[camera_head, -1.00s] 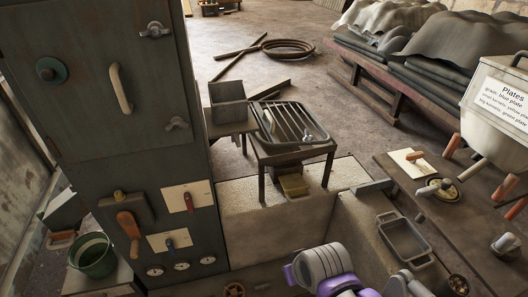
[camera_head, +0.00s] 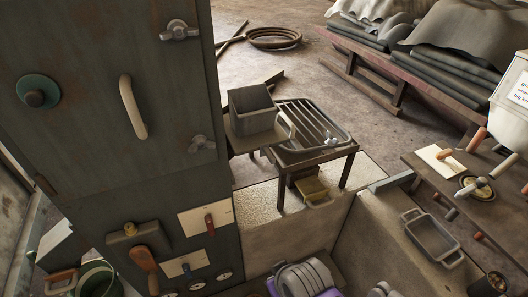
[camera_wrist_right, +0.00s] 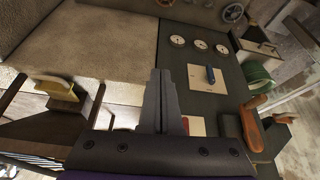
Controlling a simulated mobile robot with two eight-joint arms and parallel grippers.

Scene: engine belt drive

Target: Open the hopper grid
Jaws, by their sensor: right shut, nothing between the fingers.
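The hopper grid (camera_head: 312,122) is a frame of grey parallel bars lying flat on a dark wooden stand (camera_head: 322,156) in the head view. A small light fitting shows near its right end. In the right wrist view a strip of bars, which looks like the grid (camera_wrist_right: 30,163), shows at the lower left edge. My right gripper (camera_wrist_right: 159,74) is shut and empty in that view, its fingers together and apart from the grid. In the head view grey and purple arm parts show at the bottom, but no fingertips. My left gripper is not identifiable.
A grey open box (camera_head: 252,108) stands left of the grid. A tall dark cabinet (camera_head: 85,170) with handles, levers and gauges fills the left. A yellow block (camera_head: 312,190) sits under the stand. A grey tray (camera_head: 432,238) and a wooden table (camera_head: 470,210) are at right.

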